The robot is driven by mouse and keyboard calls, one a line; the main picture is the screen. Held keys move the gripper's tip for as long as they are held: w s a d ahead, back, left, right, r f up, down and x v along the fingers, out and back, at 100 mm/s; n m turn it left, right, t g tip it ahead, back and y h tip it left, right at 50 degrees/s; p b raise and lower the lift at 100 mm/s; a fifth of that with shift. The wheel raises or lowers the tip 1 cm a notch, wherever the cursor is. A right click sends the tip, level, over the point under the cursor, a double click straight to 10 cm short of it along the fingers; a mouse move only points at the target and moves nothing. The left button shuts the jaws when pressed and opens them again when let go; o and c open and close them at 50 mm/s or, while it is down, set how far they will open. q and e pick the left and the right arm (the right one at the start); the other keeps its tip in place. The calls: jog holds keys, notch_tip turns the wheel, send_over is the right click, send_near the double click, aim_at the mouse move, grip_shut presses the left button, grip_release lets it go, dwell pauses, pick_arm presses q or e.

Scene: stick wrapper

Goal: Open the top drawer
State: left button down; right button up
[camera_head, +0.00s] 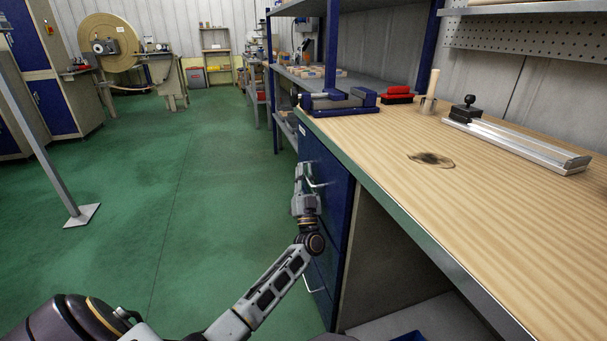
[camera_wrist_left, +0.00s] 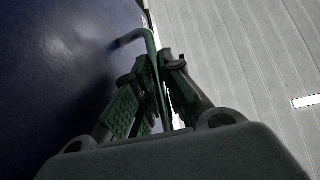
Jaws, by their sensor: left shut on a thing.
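The blue drawer unit (camera_head: 323,221) stands under the wooden workbench, and its drawer fronts face left. The top drawer's metal handle (camera_head: 315,178) is at the upper part of the front. My left gripper (camera_head: 303,177) reaches up to it from below. In the left wrist view the gripper's fingers (camera_wrist_left: 155,82) are shut on the handle (camera_wrist_left: 150,45), which passes between them. The blue drawer front (camera_wrist_left: 55,65) fills the left of that view. The drawer looks flush with the unit, though my gripper hides part of its edge. My right gripper is not in view.
The workbench top (camera_head: 480,215) overhangs the unit on the right. It carries a blue vise (camera_head: 338,101), a red brush (camera_head: 397,95) and a metal rail device (camera_head: 520,142). A lower drawer handle (camera_head: 312,279) sticks out below my gripper.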

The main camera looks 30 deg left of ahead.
pick_arm(q)
jog(key=shift+s+a, duration=0.1)
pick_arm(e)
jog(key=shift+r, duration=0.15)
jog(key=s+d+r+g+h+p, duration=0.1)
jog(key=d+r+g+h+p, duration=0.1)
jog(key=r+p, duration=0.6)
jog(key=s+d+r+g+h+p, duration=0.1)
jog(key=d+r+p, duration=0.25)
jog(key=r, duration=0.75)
pick_arm(q)
jog(key=s+a+p, duration=0.4)
jog(key=s+a, duration=1.5)
jog(key=s, duration=0.4)
jog(key=shift+s+a+f, duration=0.15)
jog(key=shift+a, duration=0.2)
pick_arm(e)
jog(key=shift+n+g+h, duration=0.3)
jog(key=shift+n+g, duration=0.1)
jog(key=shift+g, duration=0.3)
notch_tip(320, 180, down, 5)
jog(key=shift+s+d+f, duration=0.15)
pick_arm(q)
jog(key=c, duration=1.8)
grip_release()
